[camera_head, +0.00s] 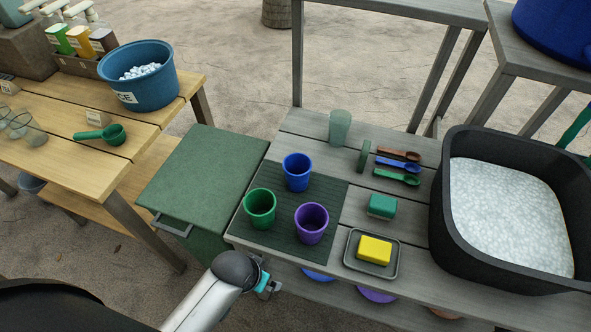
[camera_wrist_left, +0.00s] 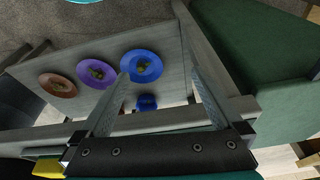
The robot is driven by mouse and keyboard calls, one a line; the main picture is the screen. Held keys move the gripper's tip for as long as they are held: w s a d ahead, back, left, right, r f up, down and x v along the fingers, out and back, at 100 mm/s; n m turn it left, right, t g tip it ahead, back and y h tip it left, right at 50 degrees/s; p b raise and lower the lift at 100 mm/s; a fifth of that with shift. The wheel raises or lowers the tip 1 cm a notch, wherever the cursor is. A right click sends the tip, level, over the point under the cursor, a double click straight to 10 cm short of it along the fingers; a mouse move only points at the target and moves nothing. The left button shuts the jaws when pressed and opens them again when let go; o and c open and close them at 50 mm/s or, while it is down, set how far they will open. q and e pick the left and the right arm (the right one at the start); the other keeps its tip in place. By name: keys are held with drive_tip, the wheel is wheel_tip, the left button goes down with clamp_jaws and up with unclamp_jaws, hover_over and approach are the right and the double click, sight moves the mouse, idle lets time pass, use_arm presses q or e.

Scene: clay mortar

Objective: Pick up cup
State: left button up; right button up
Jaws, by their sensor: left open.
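Three cups stand on a dark green ribbed mat (camera_head: 333,190) on the grey table: a blue cup (camera_head: 297,173), a green cup (camera_head: 260,208) and a purple cup (camera_head: 311,223). All three are upright. My left gripper (camera_head: 268,286) is in front of the table's near edge, below and apart from the cups. In the left wrist view my left gripper (camera_wrist_left: 160,75) has its two fingers spread with nothing held between them. That view looks toward the lower shelf, and the cups on the mat cannot be made out there. My right gripper is out of view.
A yellow block (camera_head: 374,250) lies in a grey tray (camera_head: 351,268) right of the mat. A teal block (camera_head: 382,205), spoons (camera_head: 398,167) and a translucent glass (camera_head: 340,127) stand behind. A black basin (camera_head: 446,240) is at right. The lower shelf holds coloured plates (camera_wrist_left: 142,66).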

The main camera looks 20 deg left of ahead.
use_arm(q)
drive_tip(key=w+d+r+t+p, duration=0.1)
drive_tip(key=w+d+r, duration=0.15)
drive_tip(key=r, duration=0.55)
drive_tip(key=w+d+r+p, duration=0.1)
drive_tip(key=w+r+p, duration=0.1)
drive_tip(key=w+r, duration=0.35)
drive_tip(key=w+a+r+n, duration=0.2)
drive_tip(key=w+r, duration=1)
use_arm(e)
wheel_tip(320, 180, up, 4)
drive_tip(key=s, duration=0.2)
use_arm(q)
drive_tip(key=b, duration=0.3)
approach(297, 164)
drive_tip(key=s+d+f, duration=0.1)
drive_tip(key=shift+n+t+y, duration=0.3)
drive_tip(key=shift+y, duration=0.1)
drive_tip(key=shift+s+d+b+x, duration=0.1)
drive_tip(key=shift+b+x, duration=0.45)
drive_tip(key=shift+x, duration=0.75)
drive_tip(key=shift+s+d+b+x, duration=0.1)
drive_tip(key=shift+b+x, duration=0.45)
drive_tip(key=shift+x, duration=0.75)
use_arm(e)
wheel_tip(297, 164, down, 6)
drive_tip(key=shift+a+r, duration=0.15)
